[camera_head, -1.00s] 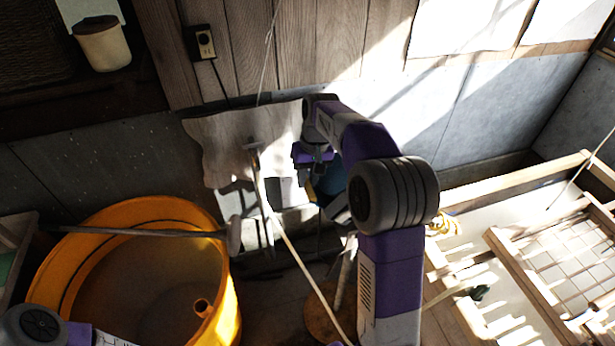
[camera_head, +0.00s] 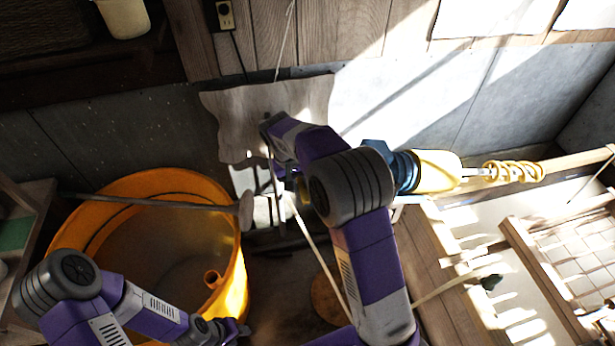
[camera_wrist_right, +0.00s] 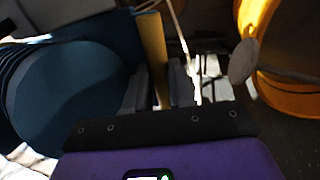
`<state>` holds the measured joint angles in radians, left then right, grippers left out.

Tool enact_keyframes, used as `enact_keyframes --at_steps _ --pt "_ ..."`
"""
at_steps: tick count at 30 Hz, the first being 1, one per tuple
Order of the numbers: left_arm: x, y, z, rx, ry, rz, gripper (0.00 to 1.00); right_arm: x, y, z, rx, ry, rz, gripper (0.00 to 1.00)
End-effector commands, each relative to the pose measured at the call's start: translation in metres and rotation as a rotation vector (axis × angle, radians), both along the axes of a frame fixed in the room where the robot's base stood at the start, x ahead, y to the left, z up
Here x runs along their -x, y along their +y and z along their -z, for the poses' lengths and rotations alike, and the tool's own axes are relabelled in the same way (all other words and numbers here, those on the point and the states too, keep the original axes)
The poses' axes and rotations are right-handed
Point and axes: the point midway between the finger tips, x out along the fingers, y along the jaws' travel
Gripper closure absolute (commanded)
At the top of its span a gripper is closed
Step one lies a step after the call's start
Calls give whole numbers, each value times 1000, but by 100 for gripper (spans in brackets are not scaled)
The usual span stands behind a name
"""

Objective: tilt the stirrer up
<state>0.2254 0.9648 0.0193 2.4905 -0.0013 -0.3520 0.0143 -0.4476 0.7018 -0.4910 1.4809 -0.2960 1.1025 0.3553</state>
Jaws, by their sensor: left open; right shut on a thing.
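The stirrer has a blue motor body (camera_head: 405,172), a yellow section (camera_head: 438,171) and a yellow spiral end (camera_head: 515,171). It lies almost level across the head view, the spiral pointing right. My right arm hides part of the body. In the right wrist view, my right gripper (camera_wrist_right: 156,88) is shut on the stirrer's yellow handle bar (camera_wrist_right: 151,50), with the blue body (camera_wrist_right: 70,90) to the left. In the head view that grip is mostly hidden by my arm. My left gripper (camera_head: 236,332) is open and empty, low at the front of the orange tub.
The orange tub (camera_head: 235,285) stands at the left with a long-handled tool (camera_head: 150,203) across its rim. A pale board (camera_head: 225,110) is against the back wall. A wooden frame with a grid (camera_head: 575,262) is at the right. A thin cord (camera_head: 320,250) hangs near my right arm.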

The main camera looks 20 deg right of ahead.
Motion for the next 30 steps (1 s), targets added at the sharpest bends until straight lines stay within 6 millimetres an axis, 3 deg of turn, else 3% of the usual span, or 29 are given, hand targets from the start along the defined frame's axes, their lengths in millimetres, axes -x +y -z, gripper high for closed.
enact_keyframes --at_steps 7,8,12,23,30 --pt "0 0 0 1 -1 1 57 3 6 7 -12 13 2 100" --pt "0 0 0 1 -1 1 57 3 6 7 -12 13 1 74" --pt "0 0 0 0 0 1 57 3 5 6 -11 12 0 52" --pt "0 0 0 1 -1 1 57 1 4 -1 -9 5 1 52" --pt "0 0 0 0 0 1 57 -1 13 -38 -11 3 0 52"
